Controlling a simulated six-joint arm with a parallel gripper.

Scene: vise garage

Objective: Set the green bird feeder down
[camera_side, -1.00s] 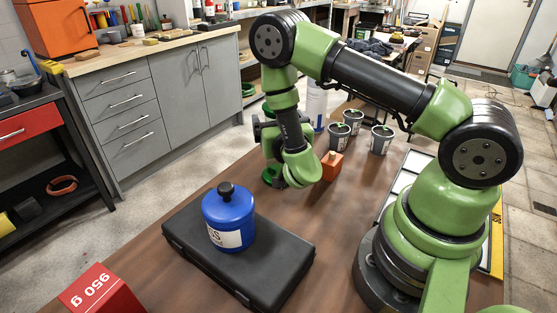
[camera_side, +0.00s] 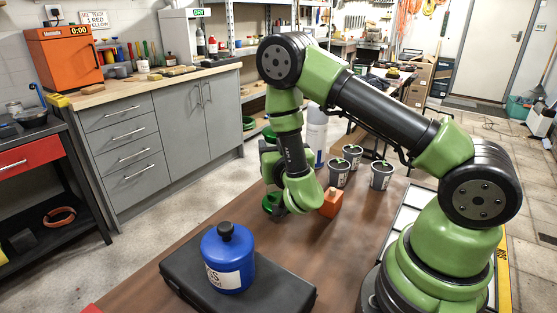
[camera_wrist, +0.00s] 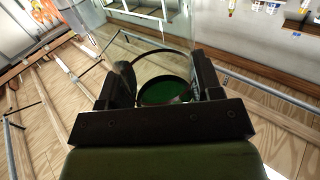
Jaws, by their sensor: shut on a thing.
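The green bird feeder (camera_side: 271,204) is held by my gripper (camera_side: 268,165) near the far left edge of the wooden table. In the side view my arm hides most of it, and only green parts show. In the wrist view, a round green part of the feeder (camera_wrist: 165,92) sits between the two dark fingers of my gripper (camera_wrist: 164,84). My gripper is shut on the feeder. I cannot tell whether its bottom touches the table.
An orange block (camera_side: 330,202) stands just right of the feeder. Several grey pots with plants (camera_side: 381,175) and a white cylinder (camera_side: 316,130) are behind. A blue canister (camera_side: 228,262) stands on a black case (camera_side: 180,266) in front. Bare table (camera_side: 300,238) lies between.

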